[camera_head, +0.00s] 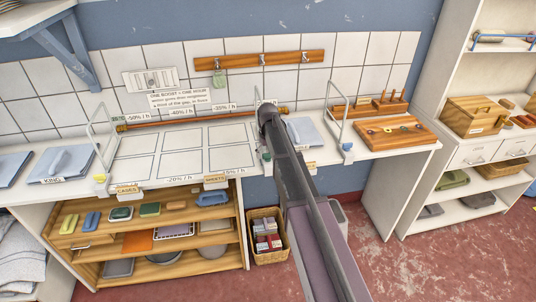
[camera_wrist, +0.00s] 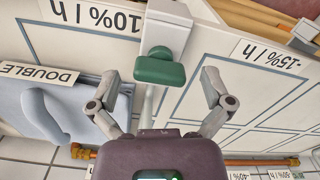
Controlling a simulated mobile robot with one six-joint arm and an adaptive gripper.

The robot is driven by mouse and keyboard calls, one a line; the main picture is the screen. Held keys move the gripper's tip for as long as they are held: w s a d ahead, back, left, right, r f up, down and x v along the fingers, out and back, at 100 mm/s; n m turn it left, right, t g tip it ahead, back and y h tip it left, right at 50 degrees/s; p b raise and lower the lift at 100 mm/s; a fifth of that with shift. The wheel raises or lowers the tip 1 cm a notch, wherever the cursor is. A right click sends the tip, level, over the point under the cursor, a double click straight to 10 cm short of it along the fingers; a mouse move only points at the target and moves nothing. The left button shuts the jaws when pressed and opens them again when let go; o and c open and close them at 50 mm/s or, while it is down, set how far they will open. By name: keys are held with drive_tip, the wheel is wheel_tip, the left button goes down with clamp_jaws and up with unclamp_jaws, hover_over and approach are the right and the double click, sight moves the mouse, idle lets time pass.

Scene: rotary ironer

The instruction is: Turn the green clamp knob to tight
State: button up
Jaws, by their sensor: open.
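The green clamp knob (camera_wrist: 160,68) shows in the middle of the wrist view, its bar lying crosswise in the picture. It sits on a pale clamp body (camera_wrist: 165,30) at the worktop edge. My gripper (camera_wrist: 161,78) is open, with one finger on each side of the knob and a visible gap to each. I cannot tell whether the fingertips are level with the knob in depth. In the head view my arm hides most of the clamp; a small green part (camera_head: 266,156) shows beside it.
A white worktop (camera_head: 130,172) with marked panels surrounds the clamp. Wooden shelves (camera_head: 150,255) and a wicker basket (camera_head: 267,237) are below.

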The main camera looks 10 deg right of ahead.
sight(268, 153)
drive_tip(key=n, duration=1.5)
wheel_tip(268, 153, up, 14)
drive_tip(key=p, duration=1.4)
drive_tip(key=s+f+m+b, duration=0.2)
drive_tip(key=s+m, duration=0.7)
drive_tip(key=s, duration=0.5)
drive_tip(key=s+f+m+b, duration=0.2)
drive_tip(key=s+m, duration=0.7)
drive_tip(key=s, duration=0.5)
drive_tip(key=shift+s+f, duration=0.25)
drive_tip(key=shift+s, duration=0.15)
idle(1.0)
